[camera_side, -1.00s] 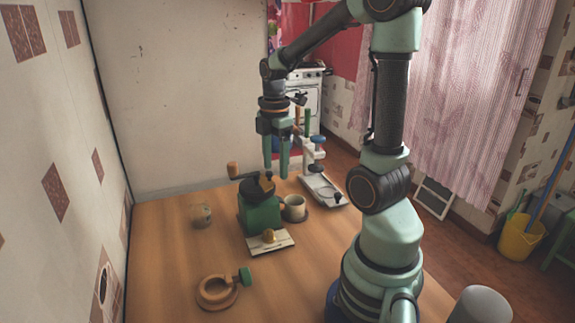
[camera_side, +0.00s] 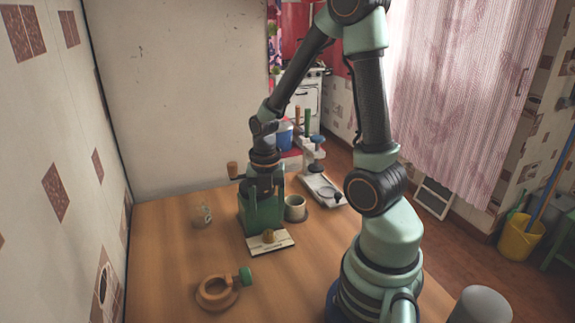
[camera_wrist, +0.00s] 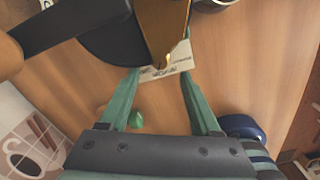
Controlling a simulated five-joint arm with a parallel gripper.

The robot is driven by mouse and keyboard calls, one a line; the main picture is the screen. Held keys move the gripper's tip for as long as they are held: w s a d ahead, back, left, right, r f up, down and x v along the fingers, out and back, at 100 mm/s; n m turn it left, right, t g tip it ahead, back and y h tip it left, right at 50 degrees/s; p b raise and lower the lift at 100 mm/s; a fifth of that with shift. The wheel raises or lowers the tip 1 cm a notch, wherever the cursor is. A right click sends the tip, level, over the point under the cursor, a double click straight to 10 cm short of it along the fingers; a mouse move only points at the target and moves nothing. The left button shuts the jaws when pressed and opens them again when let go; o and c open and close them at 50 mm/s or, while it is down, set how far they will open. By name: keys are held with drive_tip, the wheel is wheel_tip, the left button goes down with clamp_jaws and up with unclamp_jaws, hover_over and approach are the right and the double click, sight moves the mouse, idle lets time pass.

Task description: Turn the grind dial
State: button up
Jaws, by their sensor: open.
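The grinder (camera_side: 245,214) has a green body and a crank with a wooden knob (camera_side: 232,169). In the wrist view its black top (camera_wrist: 112,45) is at the upper left. A small white plate (camera_side: 284,241) with a brownish round dial (camera_side: 268,236) is at the grinder's front. In the wrist view the plate (camera_wrist: 178,64) shows partly, beyond my fingertips; the dial is hard to make out there. My gripper (camera_side: 266,216) is open, pointing down in front of the grinder. In the wrist view its green fingers (camera_wrist: 161,73) are spread with nothing held between them.
A cup (camera_side: 295,208) stands just right of the grinder, with a scale-like white tray and stand (camera_side: 322,190) farther right. A glass jar (camera_side: 202,215) is at left. A ring-shaped wooden piece with a green knob (camera_side: 217,292) lies in front.

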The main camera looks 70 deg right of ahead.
sight(268, 232)
drive_tip(key=shift+f, duration=2.8)
clamp_jaws()
